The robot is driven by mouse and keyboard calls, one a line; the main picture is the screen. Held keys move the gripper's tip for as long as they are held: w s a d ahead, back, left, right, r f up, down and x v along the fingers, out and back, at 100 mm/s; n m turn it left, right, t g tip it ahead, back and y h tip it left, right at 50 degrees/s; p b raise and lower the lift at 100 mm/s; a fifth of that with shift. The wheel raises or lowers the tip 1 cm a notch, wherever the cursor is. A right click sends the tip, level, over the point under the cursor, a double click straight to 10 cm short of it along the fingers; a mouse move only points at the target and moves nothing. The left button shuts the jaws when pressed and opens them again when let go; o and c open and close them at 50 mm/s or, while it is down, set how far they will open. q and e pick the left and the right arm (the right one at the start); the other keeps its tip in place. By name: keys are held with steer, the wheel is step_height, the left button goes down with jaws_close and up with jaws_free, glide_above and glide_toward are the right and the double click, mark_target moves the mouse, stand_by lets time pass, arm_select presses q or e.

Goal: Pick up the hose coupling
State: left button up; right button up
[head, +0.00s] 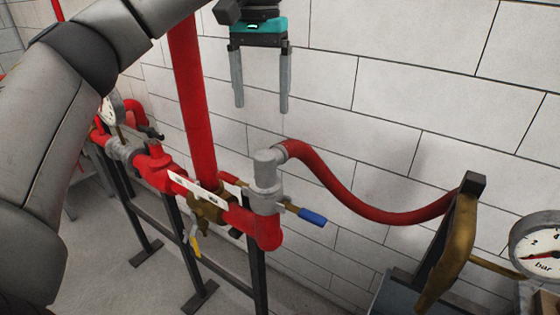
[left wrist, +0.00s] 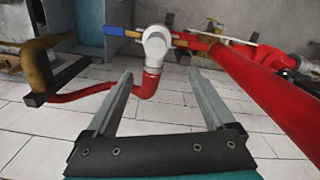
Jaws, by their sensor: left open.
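The hose coupling (head: 267,168) is a grey elbow on top of the upright end of the red pipework, with a red hose (head: 345,197) attached to its right side. In the left wrist view the coupling (left wrist: 156,44) shows just beyond the fingertips, with the hose (left wrist: 148,86) hanging between the fingers in the picture. My left gripper (head: 261,108) points down above the coupling, apart from it. Its two fingers are spread and nothing is between them. My right gripper is not in view.
A thick red vertical pipe (head: 194,90) stands left of the gripper. A blue-handled lever (head: 312,216) sticks out below the coupling. A white block wall (head: 430,80) lies behind. A pressure gauge (head: 540,248) and a brass-coloured part (head: 448,255) are at the right.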

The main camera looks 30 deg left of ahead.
arm_select(q)
steer(key=b, duration=0.1)
glide_toward(266, 169)
steer(key=shift+w+a+f, duration=0.4)
steer(key=shift+w+a, duration=0.05)
steer(key=shift+a, duration=0.1)
steer(key=shift+w+a+f, duration=0.35)
steer(key=shift+w+a, duration=0.05)
steer(key=shift+a, duration=0.15)
step_height(266, 169, down, 4)
steer(key=shift+f, duration=0.55)
steer(key=f, duration=0.5)
steer(key=shift+w+d, duration=0.15)
steer(key=shift+d, duration=0.25)
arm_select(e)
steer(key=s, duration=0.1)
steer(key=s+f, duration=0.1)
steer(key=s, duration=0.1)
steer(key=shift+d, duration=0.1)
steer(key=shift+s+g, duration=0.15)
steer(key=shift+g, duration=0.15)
arm_select(q)
steer(key=c, duration=0.3)
jaws_close()
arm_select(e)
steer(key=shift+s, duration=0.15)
